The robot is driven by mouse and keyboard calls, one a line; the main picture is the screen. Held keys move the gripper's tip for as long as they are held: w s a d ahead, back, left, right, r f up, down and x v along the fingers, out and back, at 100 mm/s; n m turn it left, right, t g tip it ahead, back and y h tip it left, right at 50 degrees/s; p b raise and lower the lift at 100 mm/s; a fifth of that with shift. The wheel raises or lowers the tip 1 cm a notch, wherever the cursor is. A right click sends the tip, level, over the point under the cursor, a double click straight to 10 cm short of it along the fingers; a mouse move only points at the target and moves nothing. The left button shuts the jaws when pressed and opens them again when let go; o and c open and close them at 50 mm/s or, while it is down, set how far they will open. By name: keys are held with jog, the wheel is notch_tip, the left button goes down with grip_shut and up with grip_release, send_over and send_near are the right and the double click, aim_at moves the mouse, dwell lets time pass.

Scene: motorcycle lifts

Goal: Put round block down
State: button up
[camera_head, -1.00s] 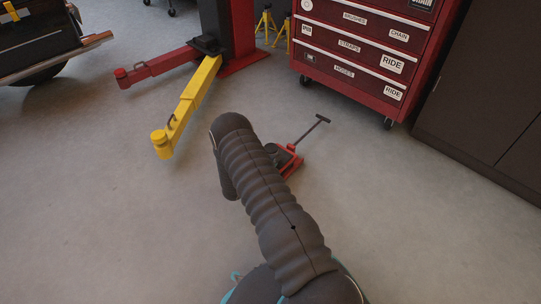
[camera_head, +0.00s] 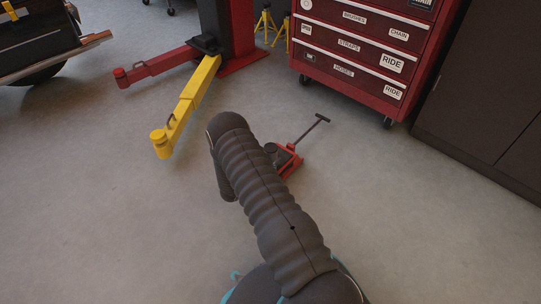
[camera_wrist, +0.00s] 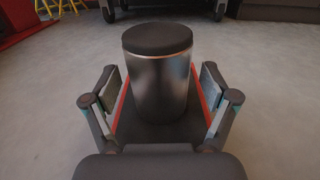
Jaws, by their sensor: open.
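The round block (camera_wrist: 160,75) is a grey metallic cylinder with a dark top. In the wrist view it stands upright between the fingers of my gripper (camera_wrist: 160,92). My gripper is open, with a visible gap between each finger and the block. The block appears to rest on the dark middle of the red floor jack (camera_wrist: 124,103). In the head view the jack (camera_head: 291,162) stands on the floor with its handle up to the right, and the block's dark top (camera_head: 270,148) shows beside my sleeved arm. My arm hides the gripper there.
A red drawer cabinet (camera_head: 350,65) on castors stands behind the jack. A yellow lift arm (camera_head: 187,105) and a red lift arm (camera_head: 158,67) reach out at the left. A dark cupboard (camera_head: 485,90) stands at the right. The floor around the jack is clear.

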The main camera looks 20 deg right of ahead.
jog(key=p+v, duration=0.1)
jog(key=v, duration=1)
jog(key=s+d+r+m+g+y, duration=0.1)
jog(key=s+r+m+g, duration=0.25)
jog(key=r, duration=0.55)
jog(key=s+d+r+m+g+y, duration=0.1)
jog(key=s+r+m+g+y, duration=0.3)
jog(key=r, duration=0.6)
jog(key=s+d+r+m+g+h, duration=0.1)
jog(key=s+d+r+m+g, duration=0.1)
jog(key=r+m, duration=0.5)
jog(key=s+a+r+m+t+y, duration=0.3)
jog(key=s+a+r+y, duration=0.3)
jog(key=s+r, duration=0.3)
jog(key=s+a+r+m+t+y, duration=0.4)
jog(key=s+r, duration=0.5)
jog(key=s, duration=0.5)
jog(key=shift+a+r+m+y, duration=0.4)
jog(key=shift+a+m+y, duration=0.35)
jog(key=shift+a+y, duration=0.4)
jog(key=shift+c, duration=0.2)
